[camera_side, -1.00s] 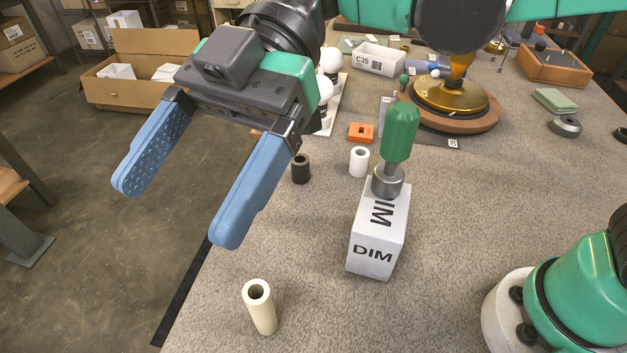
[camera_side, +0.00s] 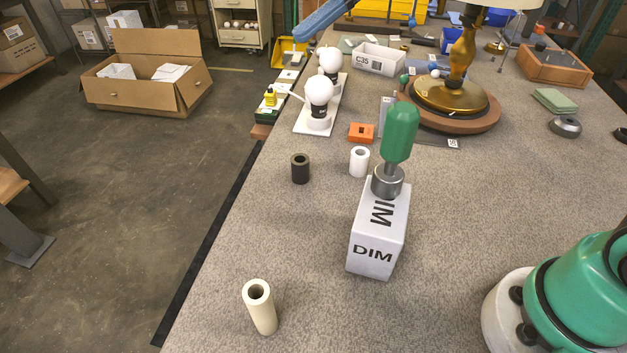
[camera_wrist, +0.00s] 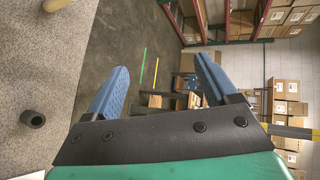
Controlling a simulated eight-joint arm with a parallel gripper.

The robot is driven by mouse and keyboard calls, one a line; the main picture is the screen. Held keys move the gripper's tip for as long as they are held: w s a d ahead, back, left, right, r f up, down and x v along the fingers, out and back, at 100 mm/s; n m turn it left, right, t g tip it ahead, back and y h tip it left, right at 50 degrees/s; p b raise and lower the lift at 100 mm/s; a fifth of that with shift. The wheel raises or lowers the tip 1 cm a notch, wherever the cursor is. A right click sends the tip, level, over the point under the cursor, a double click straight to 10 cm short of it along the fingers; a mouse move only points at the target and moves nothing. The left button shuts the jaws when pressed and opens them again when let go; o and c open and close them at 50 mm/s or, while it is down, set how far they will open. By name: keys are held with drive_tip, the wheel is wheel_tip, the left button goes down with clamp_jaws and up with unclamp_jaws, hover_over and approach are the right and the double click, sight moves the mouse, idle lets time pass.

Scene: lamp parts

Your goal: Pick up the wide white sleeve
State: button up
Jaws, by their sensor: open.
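A short white sleeve (camera_side: 359,162) stands upright on the grey speckled table in the side view, its bore facing up. A taller, narrower cream sleeve (camera_side: 262,310) stands near the table's front left edge. A short black sleeve (camera_side: 300,169) stands left of the white one. My gripper (camera_wrist: 161,64) is open and empty in the wrist view, its blue fingers facing out over the floor and shelves. The wrist view shows the black sleeve (camera_wrist: 33,119) but not the white one.
A white block marked DIM (camera_side: 377,235) with a green-handled tool (camera_side: 399,135) on it stands just in front of the white sleeve. An orange part (camera_side: 361,132) lies close behind. A bulb rack (camera_side: 320,120) and lamp base (camera_side: 450,100) stand farther back.

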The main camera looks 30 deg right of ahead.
sight(351, 165)
drive_tip(key=w+d+m+t, duration=0.3)
drive_tip(key=d+m+t, duration=0.2)
drive_tip(key=d+m, duration=1.4)
drive_tip(key=f, duration=0.9)
drive_tip(key=a+f+m, duration=0.1)
drive_tip(key=f, duration=0.8)
drive_tip(key=a+f+m, duration=0.1)
drive_tip(key=f, duration=0.8)
drive_tip(key=shift+f, duration=0.75)
drive_tip(key=shift+w+a+f, duration=0.1)
drive_tip(key=shift+a+f, duration=0.15)
drive_tip(key=x, duration=0.5)
clamp_jaws()
